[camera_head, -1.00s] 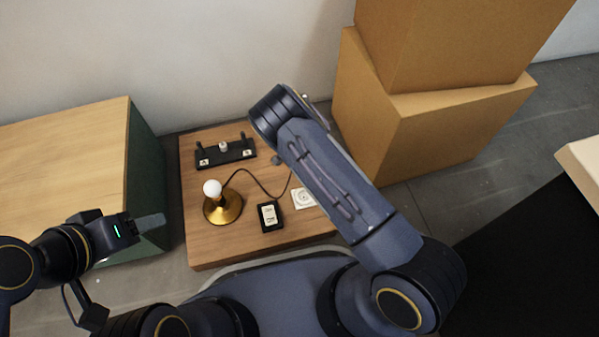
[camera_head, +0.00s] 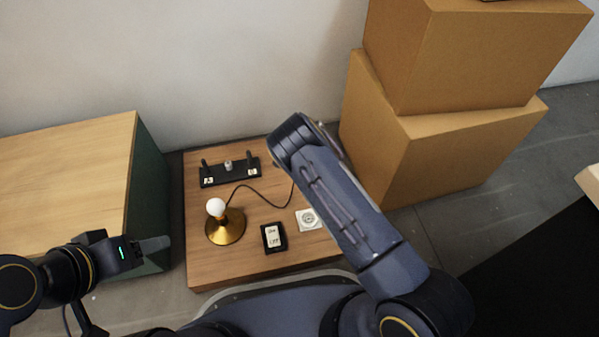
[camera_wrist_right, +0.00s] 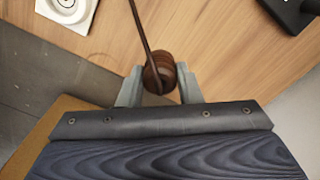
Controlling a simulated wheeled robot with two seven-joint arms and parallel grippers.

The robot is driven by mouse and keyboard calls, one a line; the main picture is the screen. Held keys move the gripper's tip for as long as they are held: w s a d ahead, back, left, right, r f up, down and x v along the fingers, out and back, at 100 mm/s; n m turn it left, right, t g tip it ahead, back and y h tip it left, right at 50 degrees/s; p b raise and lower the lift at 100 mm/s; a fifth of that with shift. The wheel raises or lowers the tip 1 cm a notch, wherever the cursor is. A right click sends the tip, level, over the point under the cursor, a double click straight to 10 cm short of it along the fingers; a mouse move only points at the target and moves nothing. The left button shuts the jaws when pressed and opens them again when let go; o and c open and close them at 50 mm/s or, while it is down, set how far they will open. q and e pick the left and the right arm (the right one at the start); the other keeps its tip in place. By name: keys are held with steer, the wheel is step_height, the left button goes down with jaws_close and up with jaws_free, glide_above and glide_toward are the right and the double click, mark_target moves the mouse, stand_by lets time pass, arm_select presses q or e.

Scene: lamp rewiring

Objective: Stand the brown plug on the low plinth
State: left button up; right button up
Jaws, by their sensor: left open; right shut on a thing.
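The brown plug (camera_wrist_right: 163,74) is round and ridged, and it sits between the fingers of my right gripper (camera_wrist_right: 160,85) in the right wrist view. The gripper is shut on it, over the wooden top. Its dark cord runs up across the view. In the head view my right arm hides the plug and this gripper. The low wooden block (camera_head: 215,270), which I take as the low plinth, carries the lamp (camera_head: 226,226). Whether the plug touches its top I cannot tell. My left gripper (camera_head: 152,245) is open and empty beside the green-sided cabinet.
On the block are a black rack (camera_head: 228,174), a black-framed switch (camera_head: 273,237) and a white socket (camera_head: 308,219), also in the wrist view (camera_wrist_right: 70,10). Stacked cardboard boxes (camera_head: 440,150) stand right. The cabinet (camera_head: 70,180) stands left.

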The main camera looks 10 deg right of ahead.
steer(key=shift+f, duration=0.1)
steer(key=shift+f, duration=2.25)
steer(key=shift+f, duration=0.4)
steer(key=o, duration=1.1)
steer(key=shift+c, duration=0.2)
steer(key=shift+r, duration=0.1)
step_height(320, 180, up, 8)
steer(key=p, duration=0.3)
steer(key=shift+f+p, duration=0.2)
steer(key=shift+p, duration=0.1)
